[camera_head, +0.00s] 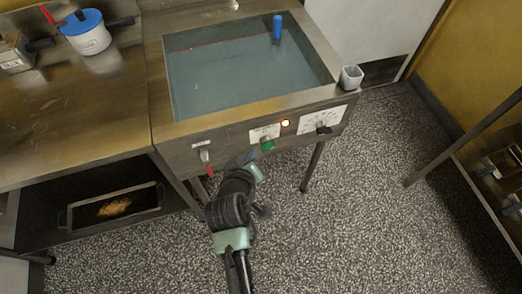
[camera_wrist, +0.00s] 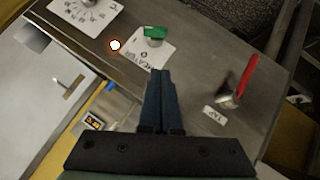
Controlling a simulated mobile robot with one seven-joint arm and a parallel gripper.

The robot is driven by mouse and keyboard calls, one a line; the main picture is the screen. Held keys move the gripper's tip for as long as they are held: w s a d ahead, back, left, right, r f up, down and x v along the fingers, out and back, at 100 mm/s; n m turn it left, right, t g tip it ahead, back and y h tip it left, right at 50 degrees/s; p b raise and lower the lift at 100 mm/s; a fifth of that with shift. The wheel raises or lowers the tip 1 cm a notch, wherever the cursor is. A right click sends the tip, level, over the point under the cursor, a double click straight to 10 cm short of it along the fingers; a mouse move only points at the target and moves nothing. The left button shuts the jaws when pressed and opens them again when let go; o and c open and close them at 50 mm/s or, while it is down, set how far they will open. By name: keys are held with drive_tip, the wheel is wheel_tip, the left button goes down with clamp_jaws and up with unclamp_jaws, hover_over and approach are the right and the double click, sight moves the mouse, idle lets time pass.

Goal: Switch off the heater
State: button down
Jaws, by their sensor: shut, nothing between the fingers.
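The heater switch, a green handle (camera_head: 267,146) on a white plate lettered HEATER, is on the front panel of the water tank (camera_head: 160,90). In the wrist view the green handle (camera_wrist: 155,32) is just beyond my fingertips, and the plate (camera_wrist: 148,55) is partly behind them. A lamp (camera_head: 285,123) beside it glows; it also shows in the wrist view (camera_wrist: 115,45). My gripper (camera_head: 256,160) is in front of the panel, close to the handle. In the wrist view its dark blue fingers (camera_wrist: 160,75) are together and empty. Contact with the handle cannot be told.
A tap with a red lever (camera_wrist: 245,75) is on the same panel, left of the heater in the head view. A dial plate (camera_head: 320,122) is to its right. A small cup (camera_head: 351,77) is at the tank's corner. Speckled floor in front is clear.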

sight(263, 146)
drive_tip(key=x, duration=0.5)
drive_tip(key=s+d+f+x, duration=0.1)
drive_tip(key=x, duration=0.1)
drive_tip(key=shift+w+f+b, duration=0.3)
drive_tip(key=shift+b, duration=0.05)
drive_tip(key=shift+w+d+f, duration=0.15)
drive_tip(key=shift+d+f, duration=0.2)
drive_tip(key=shift+f, duration=0.25)
